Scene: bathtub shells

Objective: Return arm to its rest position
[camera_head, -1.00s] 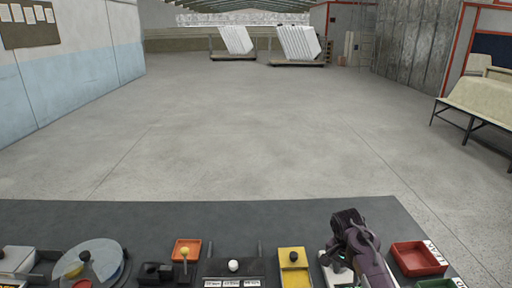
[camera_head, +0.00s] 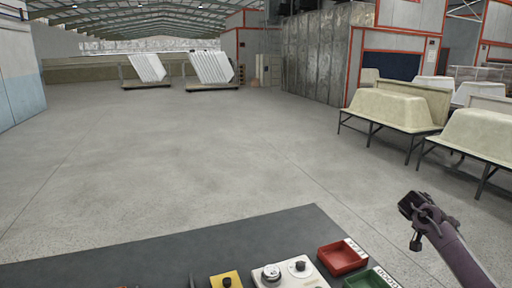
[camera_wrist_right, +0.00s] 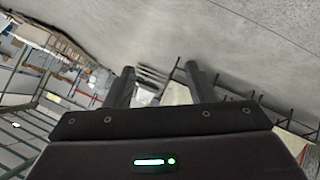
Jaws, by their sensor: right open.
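My right arm (camera_head: 455,250) comes in from the lower right in the head view. Its gripper (camera_head: 412,212) is raised in front of the bare floor, to the right of the dark table (camera_head: 215,245). In the right wrist view the two dark fingers of the gripper (camera_wrist_right: 157,85) stand apart with nothing between them. Beyond them show the grey floor and some rails. My left gripper is not in view.
The table's front holds a red tray (camera_head: 343,258), a green tray (camera_head: 372,279), a white panel with knobs (camera_head: 288,275) and a yellow block (camera_head: 227,281). Bathtub shells (camera_head: 388,106) on stands line the right side. The middle floor is clear.

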